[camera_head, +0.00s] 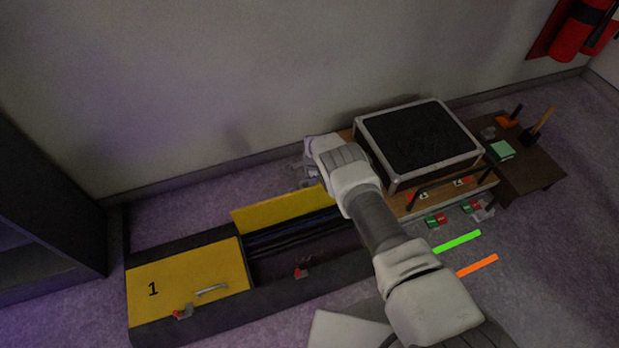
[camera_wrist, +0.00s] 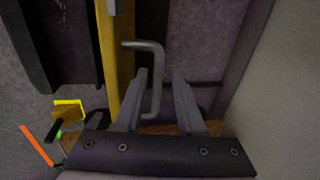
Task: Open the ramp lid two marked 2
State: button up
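The yellow ramp lid two (camera_head: 285,208) stands raised along the wall side of the open channel; its number is not visible. In the wrist view lid two (camera_wrist: 116,50) shows nearly edge-on, with its grey metal handle (camera_wrist: 158,75) sticking out to the right. My gripper (camera_wrist: 160,73) is open, one finger on each side of the handle bar; I cannot tell whether either finger touches it. In the head view my gripper (camera_head: 310,173) is behind the raised lid, partly hidden by my arm.
Lid one (camera_head: 185,283), marked 1, lies shut at the left with its own handle and a red latch (camera_head: 183,311). Dark cables (camera_head: 295,233) lie in the open channel. A black-topped case (camera_head: 418,138) and a small brown table (camera_head: 525,165) stand right. The wall is close behind.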

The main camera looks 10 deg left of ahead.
jog(key=shift+o, duration=0.2)
notch_tip(320, 180, up, 17)
jog(key=s+d+p, duration=0.2)
jog(key=s+p, duration=0.1)
jog(key=p, duration=0.5)
dwell(0.5)
